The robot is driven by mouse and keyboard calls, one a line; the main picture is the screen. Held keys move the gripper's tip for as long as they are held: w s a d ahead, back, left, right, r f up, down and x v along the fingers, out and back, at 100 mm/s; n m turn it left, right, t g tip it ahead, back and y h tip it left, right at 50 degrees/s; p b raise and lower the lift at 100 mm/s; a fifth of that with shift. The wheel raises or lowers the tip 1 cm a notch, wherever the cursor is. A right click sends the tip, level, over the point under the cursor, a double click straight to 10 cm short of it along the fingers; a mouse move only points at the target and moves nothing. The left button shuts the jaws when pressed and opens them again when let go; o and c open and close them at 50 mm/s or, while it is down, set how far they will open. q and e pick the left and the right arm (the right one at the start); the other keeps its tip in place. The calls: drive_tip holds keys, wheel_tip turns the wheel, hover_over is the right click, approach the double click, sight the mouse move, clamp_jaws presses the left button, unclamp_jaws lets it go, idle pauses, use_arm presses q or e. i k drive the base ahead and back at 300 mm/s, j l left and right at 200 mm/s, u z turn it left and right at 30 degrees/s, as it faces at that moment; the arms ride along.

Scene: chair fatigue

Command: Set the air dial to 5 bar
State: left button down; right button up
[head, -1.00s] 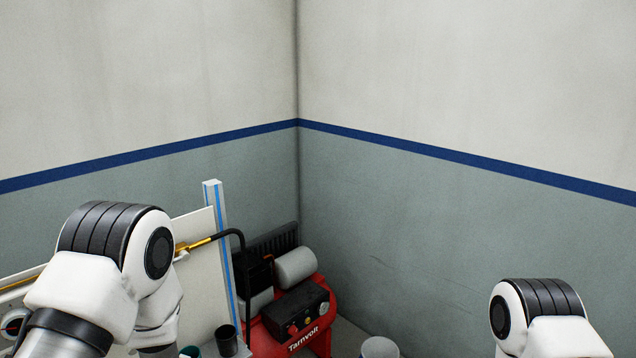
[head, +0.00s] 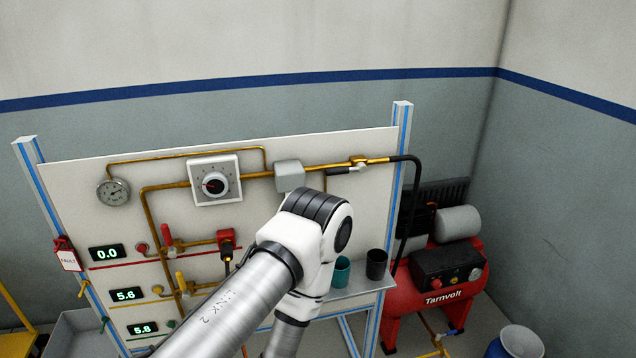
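The air dial (head: 214,184) is a round knob with a dark centre and a small red mark, on a white square plate at the upper middle of the panel. Its scale is too small to read. A round gauge (head: 113,192) sits left of it on the same brass pipe; its reading is not legible. My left arm reaches up in front of the panel, below and right of the dial, apart from it in the picture. The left gripper is not visible. My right arm and gripper are out of the picture.
The white panel (head: 75,176) carries displays reading 0.0 (head: 107,253), 5.6 (head: 125,295) and 5.8 (head: 142,328), plus red and yellow valves. A red tag (head: 68,256) hangs at left. Two cups (head: 376,264) stand on a shelf. A red compressor (head: 440,290) stands at right.

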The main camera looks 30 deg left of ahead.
sight(215, 184)
drive_tip(key=u, duration=1.55)
